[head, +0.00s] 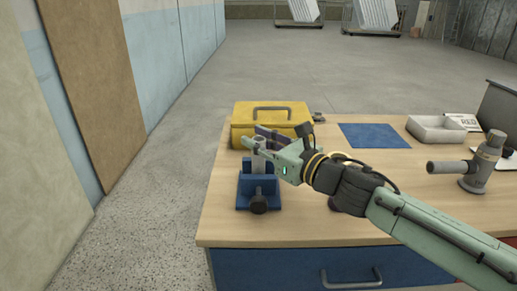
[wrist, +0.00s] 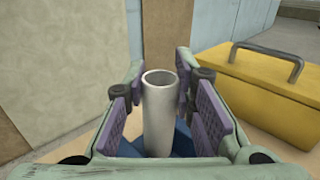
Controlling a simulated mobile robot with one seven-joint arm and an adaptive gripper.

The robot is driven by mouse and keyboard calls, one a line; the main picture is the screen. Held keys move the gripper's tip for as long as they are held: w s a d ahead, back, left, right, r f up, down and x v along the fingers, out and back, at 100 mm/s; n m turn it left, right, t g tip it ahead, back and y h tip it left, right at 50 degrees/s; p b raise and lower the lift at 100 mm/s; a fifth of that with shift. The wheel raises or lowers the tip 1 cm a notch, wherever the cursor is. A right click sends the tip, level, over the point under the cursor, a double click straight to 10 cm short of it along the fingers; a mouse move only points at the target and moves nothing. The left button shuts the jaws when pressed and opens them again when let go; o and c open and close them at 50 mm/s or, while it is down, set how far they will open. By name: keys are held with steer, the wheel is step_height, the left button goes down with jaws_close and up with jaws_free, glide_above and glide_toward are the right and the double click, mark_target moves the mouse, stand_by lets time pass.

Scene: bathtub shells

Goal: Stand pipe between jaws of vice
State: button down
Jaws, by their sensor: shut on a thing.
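The pipe (head: 259,152) is a pale grey hollow tube, upright in my gripper. In the wrist view the pipe (wrist: 158,115) stands between my purple finger pads, its open end up. My gripper (head: 262,145) is shut on it above the blue vice. The vice (head: 258,190) stands at the bench's left front, with a dark knob at its front. In the wrist view only blue parts of the vice (wrist: 183,140) show behind the pipe. The pipe's lower end seems to be at or between the jaws; I cannot tell whether it touches the bottom.
A yellow toolbox (head: 270,118) stands just behind the vice. A round dark item is partly hidden under my arm.

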steer(key=shift+f, duration=1.25)
steer(key=shift+f, duration=0.2)
steer(key=c, duration=1.3)
jaws_free()
steer(key=shift+c, duration=0.2)
steer(key=shift+r, duration=0.2)
steer(key=shift+d+r, duration=0.1)
steer(key=b+v, duration=0.3)
steer(key=v, duration=0.9)
